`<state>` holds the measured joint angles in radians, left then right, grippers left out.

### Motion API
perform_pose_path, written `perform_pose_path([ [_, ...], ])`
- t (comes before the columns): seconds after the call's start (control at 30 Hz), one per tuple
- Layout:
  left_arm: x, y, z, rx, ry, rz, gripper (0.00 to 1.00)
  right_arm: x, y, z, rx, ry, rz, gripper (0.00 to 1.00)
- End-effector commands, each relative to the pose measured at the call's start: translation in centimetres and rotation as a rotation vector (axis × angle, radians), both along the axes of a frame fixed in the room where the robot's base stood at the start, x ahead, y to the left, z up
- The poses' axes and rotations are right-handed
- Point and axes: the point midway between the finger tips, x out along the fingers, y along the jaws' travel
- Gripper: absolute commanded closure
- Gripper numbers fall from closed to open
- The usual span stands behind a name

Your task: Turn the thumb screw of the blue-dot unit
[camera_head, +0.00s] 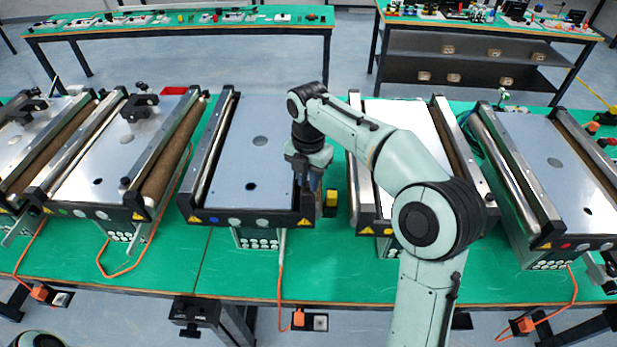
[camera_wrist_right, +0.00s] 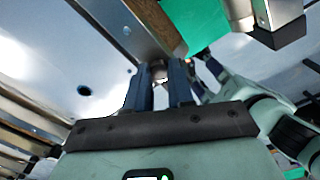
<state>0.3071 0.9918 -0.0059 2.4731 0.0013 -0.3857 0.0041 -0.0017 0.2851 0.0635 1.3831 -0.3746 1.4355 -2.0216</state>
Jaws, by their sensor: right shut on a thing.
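The blue-dot unit (camera_head: 245,150) is a mini conveyor with a pale flat bed, near the middle of the green table in the head view. Its blue dot (camera_head: 207,221) is on the dark front plate. My right gripper (camera_head: 308,190) points down at its right front corner. In the wrist view the two dark fingers (camera_wrist_right: 160,85) are closed together on something small beside the bed. I take this to be the thumb screw, mostly hidden between the fingers. My left gripper is out of view.
Similar conveyors stand on both sides: a green-dot unit (camera_head: 122,150) at left and a red-dot unit (camera_head: 545,160) at right. My right arm covers part of the unit just right. A yellow-and-black block (camera_head: 330,203) is close beside the gripper. Orange cables hang in front.

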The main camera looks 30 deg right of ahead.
Motion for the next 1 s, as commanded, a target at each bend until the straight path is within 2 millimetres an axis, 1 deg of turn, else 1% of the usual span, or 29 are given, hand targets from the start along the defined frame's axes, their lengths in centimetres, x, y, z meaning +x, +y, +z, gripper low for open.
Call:
perform_pose_path([
  [0.27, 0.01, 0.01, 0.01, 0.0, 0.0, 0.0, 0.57, 0.02, 0.05, 0.07, 0.0, -0.001, -0.192, 1.0],
  [1.0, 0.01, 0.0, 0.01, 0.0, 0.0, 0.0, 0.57, 0.04, 0.03, 0.1, 0.001, -0.002, -0.894, 1.0],
])
